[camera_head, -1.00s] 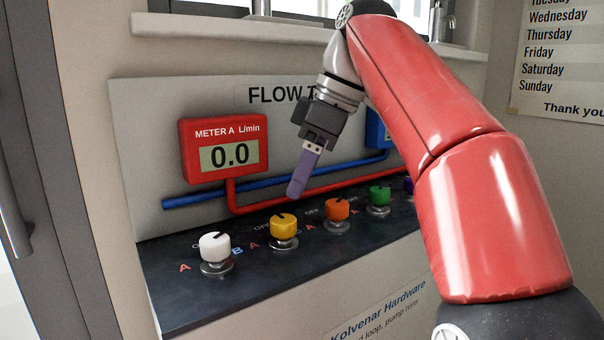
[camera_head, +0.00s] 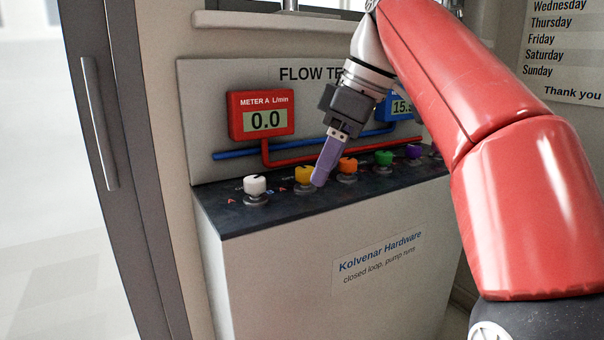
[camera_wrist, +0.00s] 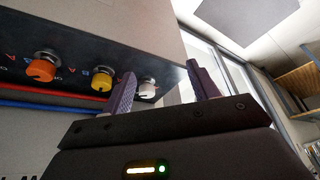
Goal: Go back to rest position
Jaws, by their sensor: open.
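My gripper (camera_head: 326,162) has purple fingers and hangs from my red arm in front of the flow test bench. In the head view its fingertips overlap the space between the yellow knob (camera_head: 305,174) and the orange knob (camera_head: 347,166). The wrist view shows the gripper (camera_wrist: 160,88) with its two fingers spread apart and nothing between them. The white knob (camera_wrist: 147,88) appears beyond the fingers there, apart from them. Meter A (camera_head: 262,115) reads 0.0. A second, blue meter (camera_head: 400,106) is partly hidden by my arm and shows digits starting 15.
The dark bench top (camera_head: 236,217) also carries a green knob (camera_head: 384,158) and a purple knob (camera_head: 413,153). Red and blue pipes run along the back panel (camera_head: 200,110). A grey door frame with a handle (camera_head: 99,125) stands at left. A weekday sign (camera_head: 565,60) hangs at right.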

